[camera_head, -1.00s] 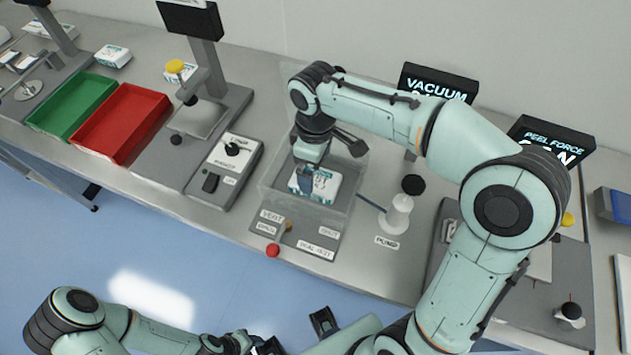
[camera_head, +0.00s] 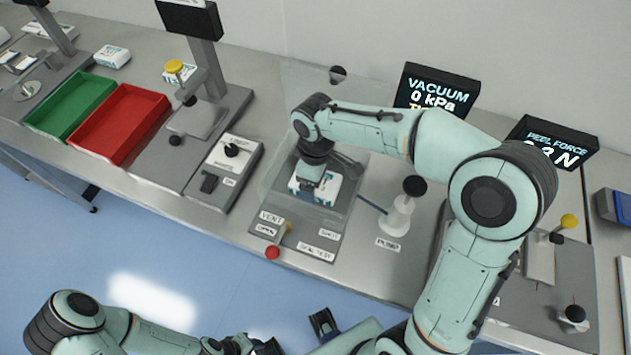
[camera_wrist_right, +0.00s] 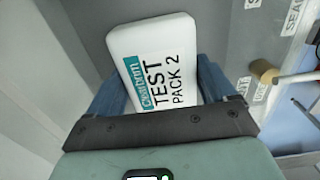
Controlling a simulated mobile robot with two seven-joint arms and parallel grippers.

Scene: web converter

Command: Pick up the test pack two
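Test pack 2 (camera_head: 325,190) is a white pack with a teal label, lying in the vacuum chamber (camera_head: 338,212). The right wrist view shows the pack (camera_wrist_right: 160,65) close up, with "TEST PACK 2" readable. My right gripper (camera_head: 308,187) reaches down into the chamber over the pack. Its blue fingers (camera_wrist_right: 163,80) are wide apart, one on each side of the pack; I cannot tell whether they touch it.
A clear lid (camera_head: 300,85) with a black knob stands raised behind the chamber. The vent lever (camera_head: 286,228) is in front. A pump (camera_head: 402,210) stands to the right. The vacuum display (camera_head: 436,92) reads 0 kPa. Red (camera_head: 146,93) and green (camera_head: 92,84) trays are left.

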